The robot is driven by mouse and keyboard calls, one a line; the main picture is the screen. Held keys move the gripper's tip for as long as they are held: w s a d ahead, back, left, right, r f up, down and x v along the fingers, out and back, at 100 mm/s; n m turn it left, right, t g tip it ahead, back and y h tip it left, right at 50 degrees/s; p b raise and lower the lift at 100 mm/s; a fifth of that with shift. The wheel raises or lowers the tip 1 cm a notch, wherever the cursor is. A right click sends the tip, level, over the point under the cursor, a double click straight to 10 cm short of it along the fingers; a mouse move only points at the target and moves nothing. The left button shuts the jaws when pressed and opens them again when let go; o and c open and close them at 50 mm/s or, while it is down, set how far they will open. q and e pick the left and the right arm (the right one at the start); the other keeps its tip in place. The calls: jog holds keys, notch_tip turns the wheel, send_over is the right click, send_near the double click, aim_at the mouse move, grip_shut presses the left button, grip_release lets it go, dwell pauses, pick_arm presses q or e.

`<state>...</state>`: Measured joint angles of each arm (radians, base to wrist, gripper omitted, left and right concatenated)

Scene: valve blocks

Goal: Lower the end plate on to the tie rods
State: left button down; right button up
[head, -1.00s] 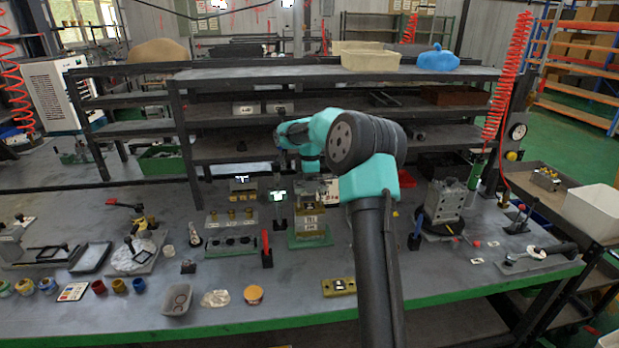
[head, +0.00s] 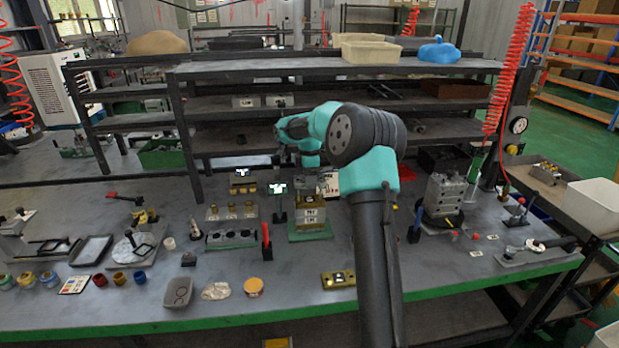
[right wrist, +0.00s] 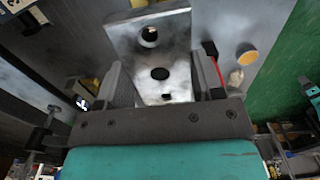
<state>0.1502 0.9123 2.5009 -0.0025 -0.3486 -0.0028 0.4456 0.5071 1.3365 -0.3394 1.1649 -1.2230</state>
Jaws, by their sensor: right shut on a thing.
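My right gripper (right wrist: 163,80) is shut on the end plate (right wrist: 180,88), a shiny grey metal plate with round holes. The plate shows between the two fingers in the right wrist view. In the head view my right gripper (head: 305,160) is over the stack of valve blocks (head: 311,217), partly hidden by my arm. The stack stands on a green base (head: 300,236) at the middle of the bench. I cannot make out the tie rods clearly or tell whether the plate touches them. My left gripper is not in view.
A small dark stand with a lit display (head: 278,189) is close left of the stack. A green-based block with round holes (head: 232,238) lies further left. A grey block assembly (head: 443,195) stands to the right. A brass-coloured block (head: 338,280) lies in front.

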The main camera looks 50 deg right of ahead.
aim_at(310, 199)
jog(key=shift+f, duration=3.3)
dwell(0.8)
jog(key=o, duration=1.2)
notch_tip(310, 199, up, 17)
jog(key=shift+r, duration=0.2)
dwell(0.5)
